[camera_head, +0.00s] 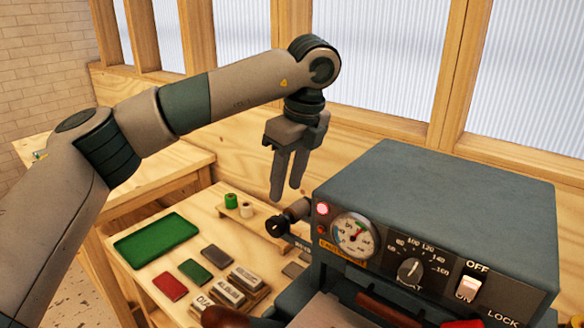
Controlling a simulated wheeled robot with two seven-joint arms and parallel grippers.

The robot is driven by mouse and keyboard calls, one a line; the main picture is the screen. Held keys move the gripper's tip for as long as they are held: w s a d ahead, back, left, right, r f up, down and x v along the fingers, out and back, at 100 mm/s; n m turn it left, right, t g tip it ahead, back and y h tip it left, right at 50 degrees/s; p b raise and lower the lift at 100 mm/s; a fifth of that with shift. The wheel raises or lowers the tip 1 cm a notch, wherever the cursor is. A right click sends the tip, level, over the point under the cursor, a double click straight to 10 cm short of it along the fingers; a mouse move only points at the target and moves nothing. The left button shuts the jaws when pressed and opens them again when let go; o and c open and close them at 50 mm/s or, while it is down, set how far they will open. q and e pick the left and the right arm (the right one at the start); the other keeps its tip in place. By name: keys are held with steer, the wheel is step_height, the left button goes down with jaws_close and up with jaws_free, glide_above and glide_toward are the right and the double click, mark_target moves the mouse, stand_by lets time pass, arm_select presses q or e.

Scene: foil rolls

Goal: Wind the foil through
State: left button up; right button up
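The grey stamping machine (440,210) fills the right side, with a round gauge, a dial, a red lamp and an ON/OFF switch on its front. A dark knobbed cylinder (279,226) sticks out at its left side; I cannot tell whether it carries foil. A green spool (231,201) and a pale spool (247,210) stand on a small wooden stand (228,211). My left gripper (286,194) points down above and behind the dark cylinder, fingers slightly apart, with nothing visible between them. No foil strip is clearly visible. My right gripper does not show.
A green tray (156,241) lies at the bench's left. Red, green and brown blocks (194,271) and lettered blocks (229,292) lie in front of it. Brown and red handles (388,308) stick out at the bottom. A wood-framed window wall stands behind.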

arm_select(q)
steer(key=shift+b+v, duration=0.55)
steer(key=shift+v, duration=2.3)
steer(key=shift+a, duration=0.1)
